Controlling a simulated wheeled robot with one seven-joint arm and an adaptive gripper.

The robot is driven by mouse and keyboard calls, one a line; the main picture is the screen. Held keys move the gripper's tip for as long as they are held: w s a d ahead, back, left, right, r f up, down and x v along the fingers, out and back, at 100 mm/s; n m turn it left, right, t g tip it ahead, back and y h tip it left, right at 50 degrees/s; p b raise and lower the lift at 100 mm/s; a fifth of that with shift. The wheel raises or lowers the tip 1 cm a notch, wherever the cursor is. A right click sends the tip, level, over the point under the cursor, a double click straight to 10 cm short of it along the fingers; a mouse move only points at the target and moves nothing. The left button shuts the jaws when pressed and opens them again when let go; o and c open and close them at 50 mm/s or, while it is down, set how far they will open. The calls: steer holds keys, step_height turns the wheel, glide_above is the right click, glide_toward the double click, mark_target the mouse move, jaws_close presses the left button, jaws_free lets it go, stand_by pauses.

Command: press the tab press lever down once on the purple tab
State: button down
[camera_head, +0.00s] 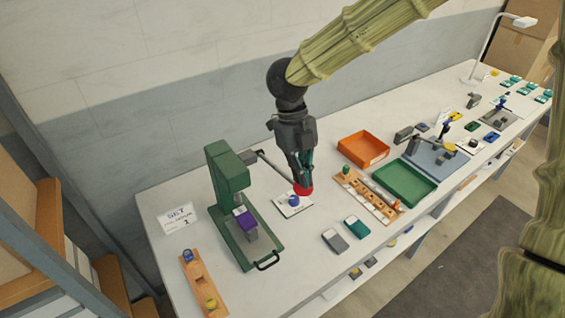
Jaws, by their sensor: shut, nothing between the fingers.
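The green tab press (230,172) stands on the left part of the table. The purple tab (246,218) sits on the grey block under the press head. The press lever (275,169) is a thin dark rod that runs from the press head to the right and ends in a red knob (303,187). My gripper (302,180) points down with its fingers shut and empty, right at the red knob. I cannot tell whether the fingers touch the knob or are just above or behind it.
A wooden strip with blue and yellow pieces (204,285) lies left of the press. A white card with a blue piece (293,203) lies below the knob. An orange tray (363,149) and a green tray (404,183) stand to the right. A sign (178,217) stands behind left.

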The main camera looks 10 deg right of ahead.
steer(key=shift+p+v, duration=0.8)
steer(key=shift+v, duration=2.9)
